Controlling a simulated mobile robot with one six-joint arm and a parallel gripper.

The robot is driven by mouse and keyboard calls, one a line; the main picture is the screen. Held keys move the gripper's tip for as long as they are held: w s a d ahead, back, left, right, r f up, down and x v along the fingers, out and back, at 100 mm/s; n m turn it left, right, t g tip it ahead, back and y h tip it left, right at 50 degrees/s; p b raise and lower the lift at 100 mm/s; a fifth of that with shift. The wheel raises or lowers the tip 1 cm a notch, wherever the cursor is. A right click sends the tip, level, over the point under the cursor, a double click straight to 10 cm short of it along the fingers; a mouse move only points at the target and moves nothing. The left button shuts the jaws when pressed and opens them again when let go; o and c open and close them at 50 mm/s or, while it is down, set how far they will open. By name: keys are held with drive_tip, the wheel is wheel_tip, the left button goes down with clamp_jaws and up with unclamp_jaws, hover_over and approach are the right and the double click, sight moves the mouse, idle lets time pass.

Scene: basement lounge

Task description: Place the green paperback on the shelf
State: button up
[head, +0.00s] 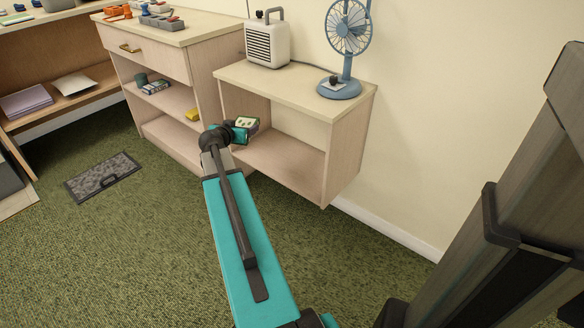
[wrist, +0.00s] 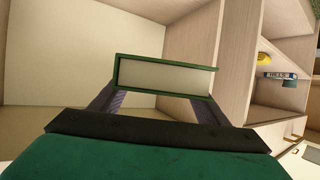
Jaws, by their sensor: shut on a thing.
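The green paperback (wrist: 165,76) is between the two fingers of my gripper (wrist: 160,88) in the wrist view. Its pale page edge faces the camera, with green cover edges around it. The shelf board looks bare where visible. Pale panels of shelving (wrist: 80,55) lie behind the book in the wrist view. I cannot tell whether the book touches any of them.
A heater (head: 267,42) and a blue fan (head: 345,48) stand on the unit's top. The taller cabinet (head: 160,62) beside it holds a yellow item (head: 192,115), a dark cup (head: 141,79) and books (head: 155,87). A dark mat (head: 103,176) lies on the green carpet.

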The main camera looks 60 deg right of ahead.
drive_tip(key=s+d+f+m+g+b, duration=0.35)
drive_tip(key=s+d+f, duration=0.4)
drive_tip(key=s, duration=0.35)
drive_tip(key=m+g+b, duration=0.2)
drive_tip(key=g+b, duration=0.1)
drive_tip(key=b, duration=0.2)
hover_over(310, 174)
wheel_tip(310, 174, down, 5)
drive_tip(key=shift+f+t, duration=0.15)
drive_tip(key=shift+t, duration=0.1)
drive_tip(key=shift+f, duration=0.1)
drive_tip(key=shift+f+b, duration=0.9)
drive_tip(key=shift+f, duration=1.5)
drive_tip(key=shift+f+b, duration=1.1)
drive_tip(key=shift+f, duration=1.4)
drive_tip(key=shift+f, duration=0.15)
